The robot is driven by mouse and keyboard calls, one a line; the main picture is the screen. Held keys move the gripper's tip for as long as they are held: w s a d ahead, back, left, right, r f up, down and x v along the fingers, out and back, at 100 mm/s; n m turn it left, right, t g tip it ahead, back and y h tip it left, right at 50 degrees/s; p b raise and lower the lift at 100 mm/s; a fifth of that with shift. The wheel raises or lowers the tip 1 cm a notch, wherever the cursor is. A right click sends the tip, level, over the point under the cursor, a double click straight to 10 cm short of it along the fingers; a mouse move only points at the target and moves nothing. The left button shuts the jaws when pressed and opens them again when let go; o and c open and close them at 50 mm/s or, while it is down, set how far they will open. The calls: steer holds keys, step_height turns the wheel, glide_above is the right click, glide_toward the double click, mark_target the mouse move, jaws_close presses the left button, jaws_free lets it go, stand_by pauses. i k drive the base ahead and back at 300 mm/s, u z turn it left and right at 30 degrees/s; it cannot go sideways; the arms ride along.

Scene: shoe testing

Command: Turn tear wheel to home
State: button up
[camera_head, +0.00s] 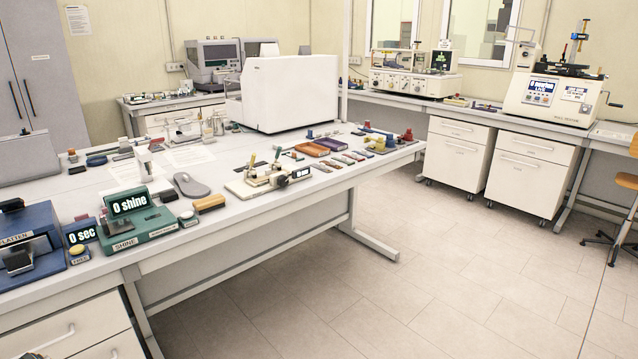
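No part is clearly readable as the tear wheel. A cream tester (548,101) stands on the right-hand bench, with small displays on its sloped front that are hard to read. A dark crank handle (611,102) sticks out from its right side; I cannot tell whether this is the tear wheel or whether it is at home. A dark part and an upright post with blue and yellow pieces sit on top of the tester. My gripper is not in view.
A large white table (240,215) fills the left and middle, with a green shine device (138,225), a clamp device (268,178) and a white box machine (290,92). Drawer units (528,172) stand under the right bench. A chair (627,181) is at the right edge. The tiled floor (430,270) between is clear.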

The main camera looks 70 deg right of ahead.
mark_target(283, 181)
steer(key=z, duration=0.9)
steer(key=i, duration=0.5)
